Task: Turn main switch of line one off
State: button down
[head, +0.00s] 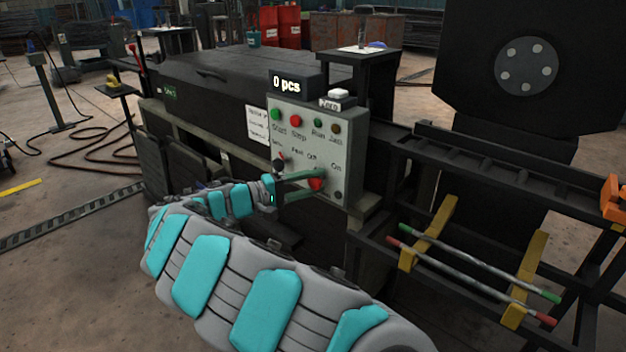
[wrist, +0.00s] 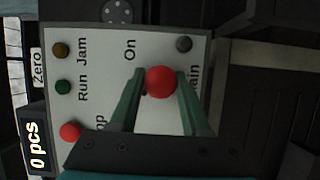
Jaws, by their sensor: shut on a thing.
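The control panel (head: 343,160) is a pale upright plate on the machine, with buttons and printed labels. A red knob (head: 316,184) sits low on it, near the Off and On labels; it is the red round thing in the wrist view (wrist: 161,81), near "On" and a label ending in "ain". My gripper (head: 318,183) has its green fingers on either side of this knob, shut on it. In the wrist view the fingers (wrist: 160,88) flank the knob left and right. The switch's exact turn angle is hard to tell, as the fingers hide part of it.
A green button (head: 275,114) and a red button (head: 295,121) are at the panel's top left. The counter display (head: 287,84) reads "0 pcs". A dark rack with yellow holders (head: 428,232) and two rods stands at the right.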

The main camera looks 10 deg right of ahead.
jog(key=shift+n, duration=0.3)
jog(key=shift+c, duration=2)
grip_release()
jog(key=v, duration=0.7)
jog(key=shift+a+b, duration=0.3)
jog(key=shift+a, duration=0.1)
jog(key=shift+s+f, duration=0.1)
